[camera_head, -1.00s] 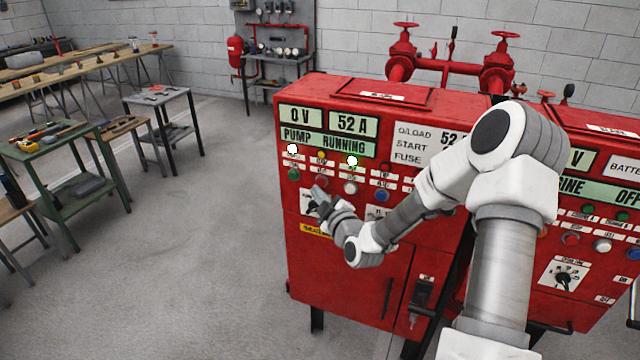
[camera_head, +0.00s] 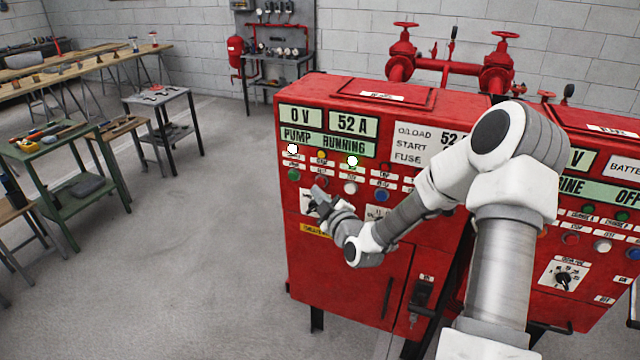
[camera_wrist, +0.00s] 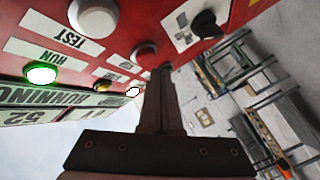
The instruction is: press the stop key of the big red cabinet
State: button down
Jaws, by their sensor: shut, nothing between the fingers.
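The big red cabinet (camera_head: 345,260) stands in front of me, its displays reading 0 V, 52 A and PUMP RUNNING. Its red stop key (camera_head: 322,181) sits between a green key (camera_head: 294,174) and a white key (camera_head: 350,187). In the wrist view the red key (camera_wrist: 145,53) is a round knob just left of the fingertips. My gripper (camera_head: 318,194) is shut and empty, its tips just below the red key in the head view. In the wrist view the gripper (camera_wrist: 161,72) points at the panel beside the key; I cannot tell whether they touch. The key's small label is unreadable.
A black rotary switch (camera_wrist: 207,24) sits close to the fingers. A blue key (camera_head: 382,195) is farther right. A second red cabinet (camera_head: 590,250) stands to the right, partly behind my arm. The floor left of the cabinet is clear up to the benches (camera_head: 70,170).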

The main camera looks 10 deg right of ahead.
jog(key=shift+w+d+b, duration=0.1)
jog(key=shift+w+b, duration=0.05)
jog(key=shift+b, duration=0.15)
jog(key=shift+w+d, duration=0.15)
jog(key=shift+w, duration=0.05)
jog(key=shift+w+d+b, duration=0.25)
jog(key=shift+w+b, duration=0.1)
jog(key=shift+b, duration=0.2)
dwell(0.7)
jog(key=shift+s, duration=0.1)
jog(key=shift+s+a+b, duration=0.45)
jog(key=shift+s+b, duration=0.1)
jog(key=shift+s, duration=0.05)
jog(key=shift+s+a, duration=0.1)
